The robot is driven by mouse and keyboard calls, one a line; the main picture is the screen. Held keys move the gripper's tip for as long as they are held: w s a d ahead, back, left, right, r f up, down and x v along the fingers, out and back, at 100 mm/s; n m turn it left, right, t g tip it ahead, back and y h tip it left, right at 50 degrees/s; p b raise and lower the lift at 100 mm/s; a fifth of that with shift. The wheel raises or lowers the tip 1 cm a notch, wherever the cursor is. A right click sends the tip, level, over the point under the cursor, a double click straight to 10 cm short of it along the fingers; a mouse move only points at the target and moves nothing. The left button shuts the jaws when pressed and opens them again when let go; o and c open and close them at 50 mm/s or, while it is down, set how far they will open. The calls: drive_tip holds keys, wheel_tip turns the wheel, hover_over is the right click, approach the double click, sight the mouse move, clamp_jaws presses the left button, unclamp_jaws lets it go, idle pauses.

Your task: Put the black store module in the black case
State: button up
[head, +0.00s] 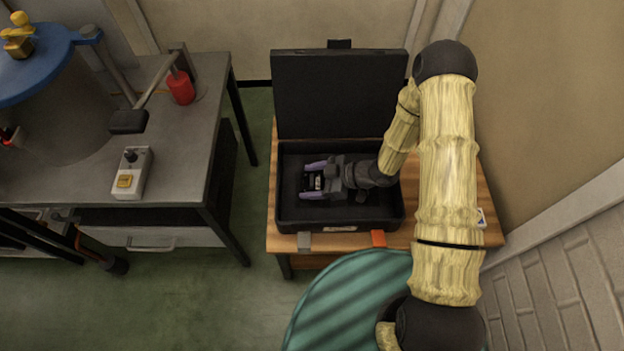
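The black case (290,212) stands on a wooden table with its lid (338,95) raised at the back. My gripper (314,181) reaches into the case from the right, its purple-grey fingers pointing left and set wide apart. A small dark thing with pale marks, which looks like the black store module (312,183), shows between the fingers inside the case. It looks narrower than the finger gap. Dark on dark, I cannot tell whether it rests on the case floor.
The wooden table (459,233) carries the case, with a grey block (304,241) and an orange block (379,239) at its front edge. At left, a grey bench (190,130) holds a blue-lidded cylinder (60,110), a red object (181,87) and a switch box (132,173).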

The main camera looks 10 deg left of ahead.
drive_tip(key=shift+o, duration=0.6)
drive_tip(key=shift+d+r, duration=0.15)
drive_tip(key=p+v, duration=0.2)
drive_tip(key=v, duration=0.9)
drive_tip(key=shift+d+p, duration=0.3)
drive_tip(key=shift+p, duration=0.1)
drive_tip(key=shift+r, duration=0.15)
